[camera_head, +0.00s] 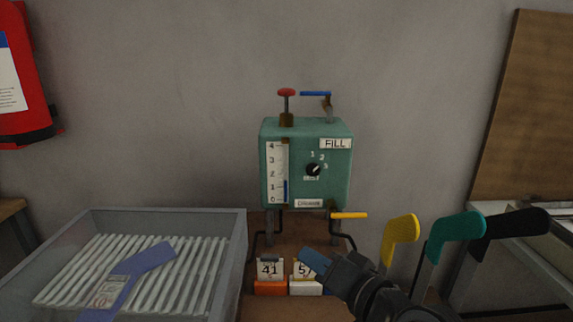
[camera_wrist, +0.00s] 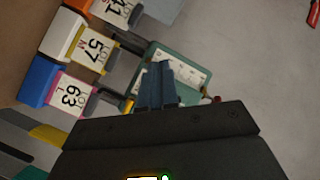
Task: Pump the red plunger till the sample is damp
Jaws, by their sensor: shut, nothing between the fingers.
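The red plunger (camera_head: 286,92) stands raised on top of the green fill box (camera_head: 336,185), at its left. The box's gauge shows a short blue column (camera_head: 286,188) near the bottom of its scale. A violet-blue sock-shaped piece (camera_head: 128,280) with a label lies on the slatted tray; I cannot tell whether it is the sample or how damp it is. My gripper (camera_head: 311,261) is shut and empty, in front of and below the box, well apart from the plunger. The wrist view shows its closed blue fingers (camera_wrist: 158,84) before the green box (camera_wrist: 198,62).
A blue lever (camera_head: 315,93) sits beside the plunger and a yellow lever (camera_head: 349,215) below the box. Numbered tags stand on an orange block (camera_head: 270,287) and a white block (camera_head: 305,287). Yellow, teal and black sock boards (camera_head: 400,238) stand at right; the grey tray (camera_head: 238,265) is left.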

